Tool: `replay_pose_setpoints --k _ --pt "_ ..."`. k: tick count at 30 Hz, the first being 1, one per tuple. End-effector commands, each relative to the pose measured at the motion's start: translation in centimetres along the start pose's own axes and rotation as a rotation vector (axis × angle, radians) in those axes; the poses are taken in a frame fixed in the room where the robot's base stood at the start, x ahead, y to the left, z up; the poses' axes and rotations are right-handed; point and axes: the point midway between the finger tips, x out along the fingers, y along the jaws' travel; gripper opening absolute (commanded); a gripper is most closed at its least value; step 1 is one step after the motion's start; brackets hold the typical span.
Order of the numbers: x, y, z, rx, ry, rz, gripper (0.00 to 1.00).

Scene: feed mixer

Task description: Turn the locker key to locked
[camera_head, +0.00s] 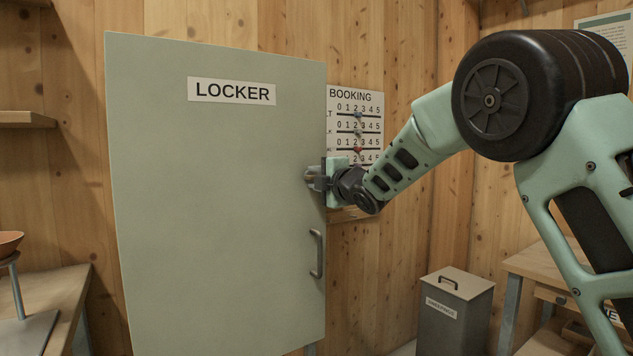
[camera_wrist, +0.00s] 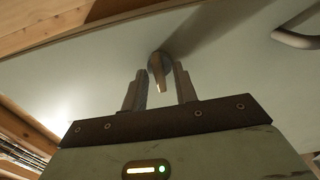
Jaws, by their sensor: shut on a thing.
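The pale green locker (camera_head: 215,220) has its door facing me, with a LOCKER label near the top. The metal locker key (camera_wrist: 159,77) sticks out of the round lock on the door in the wrist view. My gripper (camera_head: 316,181) is at the door's right edge, above the handle. In the wrist view my gripper (camera_wrist: 160,70) has one finger on each side of the key and is shut on it. In the head view the fingers mostly hide the key. I cannot tell from any marking which way the lock is set.
A dark bar handle (camera_head: 317,254) stands out from the door below my gripper. A BOOKING board (camera_head: 365,98) with sliding beads hangs on the wooden wall behind my wrist. A grey lidded bin (camera_head: 455,310) stands at lower right, and a bench (camera_head: 55,295) at lower left.

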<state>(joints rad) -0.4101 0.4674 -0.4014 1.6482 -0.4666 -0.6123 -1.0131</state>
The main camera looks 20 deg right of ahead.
Motion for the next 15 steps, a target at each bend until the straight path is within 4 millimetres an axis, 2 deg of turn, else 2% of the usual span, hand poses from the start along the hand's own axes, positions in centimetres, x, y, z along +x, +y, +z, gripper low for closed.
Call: replay_pose_setpoints --k 6,7,9,15 --pt "0.01 -0.06 -0.07 0.0 0.001 -0.001 0.06" --pt "0.01 -0.06 -0.07 0.0 0.001 -0.001 0.34" --pt "0.01 -0.06 -0.07 0.0 0.001 -0.001 0.48" --pt "0.01 -0.04 -0.04 0.001 0.001 0.0 0.48"
